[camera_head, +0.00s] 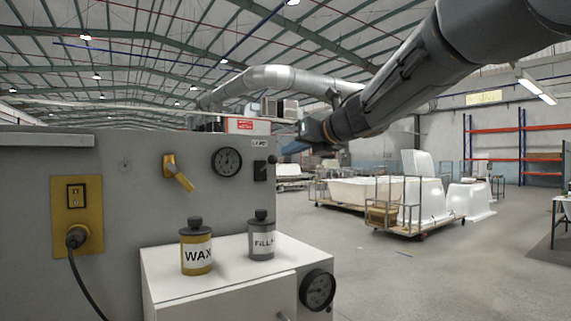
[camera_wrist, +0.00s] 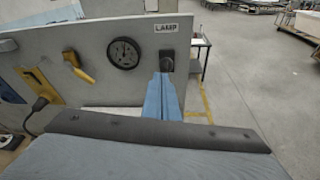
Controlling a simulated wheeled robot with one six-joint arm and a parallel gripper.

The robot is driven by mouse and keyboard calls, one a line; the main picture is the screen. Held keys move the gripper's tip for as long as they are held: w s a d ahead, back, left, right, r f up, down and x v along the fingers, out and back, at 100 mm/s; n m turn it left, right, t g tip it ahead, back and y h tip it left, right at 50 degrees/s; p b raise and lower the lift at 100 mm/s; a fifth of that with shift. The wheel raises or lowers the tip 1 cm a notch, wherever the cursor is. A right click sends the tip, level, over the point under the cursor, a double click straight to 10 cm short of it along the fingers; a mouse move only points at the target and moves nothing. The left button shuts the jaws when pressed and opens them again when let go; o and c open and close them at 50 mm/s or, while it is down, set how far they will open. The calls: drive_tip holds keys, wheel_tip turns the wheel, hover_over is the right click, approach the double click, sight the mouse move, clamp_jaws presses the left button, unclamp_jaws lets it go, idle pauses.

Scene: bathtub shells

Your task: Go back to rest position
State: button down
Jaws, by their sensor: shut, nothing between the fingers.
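My arm reaches in from the upper right of the head view and ends beside the right edge of a grey control panel (camera_head: 120,155). My gripper shows in the wrist view as blue fingers (camera_wrist: 162,80), shut together with nothing between them. They point toward the black switch (camera_wrist: 168,60) under the "LAMP" label, overlapping its lower part in the picture. I cannot tell whether they touch it. The switch (camera_head: 261,171) also shows in the head view, with a small lever knob at its right. The fingertips are not clear in the head view.
A white cabinet (camera_head: 165,285) below the panel bears a yellow WAX can (camera_head: 197,252) and a grey filler can (camera_head: 261,240). The panel has a gauge (camera_head: 227,161), a yellow handle (camera_head: 178,172) and a plugged socket.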

drive_tip(key=shift+s+d+r, duration=0.15)
drive_tip(key=shift+s+r, duration=0.05)
drive_tip(key=shift+r, duration=0.15)
idle(0.3)
drive_tip(key=s+d+f+m+h, duration=0.25)
drive_tip(key=d+f+m, duration=0.35)
drive_tip(key=f+m, duration=0.35)
drive_tip(key=s+d+f+m+g+h, duration=0.15)
drive_tip(key=d+f+m+h, duration=0.3)
drive_tip(key=f+m, duration=0.45)
drive_tip(key=s+d+f+m+h, duration=0.2)
drive_tip(key=d+f+m, duration=0.45)
drive_tip(key=f, duration=0.35)
drive_tip(key=s+f+m+g, duration=0.4)
drive_tip(key=s+f+m, duration=0.4)
drive_tip(key=s+f, duration=0.3)
drive_tip(key=s+d+f+m+g, duration=0.1)
drive_tip(key=s+f+m+g, duration=0.4)
drive_tip(key=s, duration=1.3)
wheel_tip(320, 180, down, 6)
drive_tip(key=m, duration=0.3)
drive_tip(key=shift+d, duration=0.3)
drive_tip(key=c, duration=2.5)
unclamp_jaws()
drive_tip(key=shift+r, duration=0.1)
